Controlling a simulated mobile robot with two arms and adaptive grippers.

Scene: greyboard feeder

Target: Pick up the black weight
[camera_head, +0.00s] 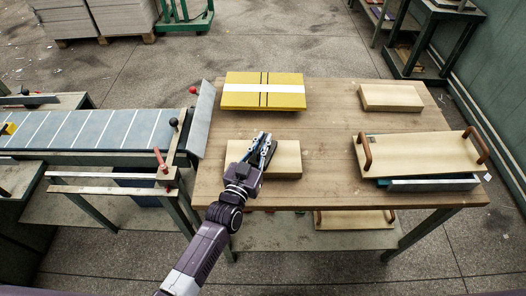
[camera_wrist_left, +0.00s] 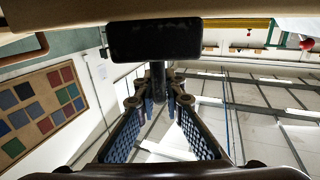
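The black weight (camera_head: 270,152) shows in the head view as a dark shape beside my left gripper (camera_head: 262,146), which hides part of it. It is over a light wooden block (camera_head: 288,165) near the table's front. In the left wrist view, which looks upside down, the weight is a dark rectangular body (camera_wrist_left: 154,40) with a narrow dark post. My left gripper (camera_wrist_left: 160,97) is open there, its two blue-padded fingers on either side of the post. Whether they touch it I cannot tell. My right gripper is not in view.
A yellow block with a white band (camera_head: 238,99) lies at the table's back left. A plain block (camera_head: 391,97) lies at the back right. A board with brown handles (camera_head: 420,158) lies front right. A conveyor (camera_head: 90,129) stands at the left. The table's middle (camera_head: 335,130) is clear.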

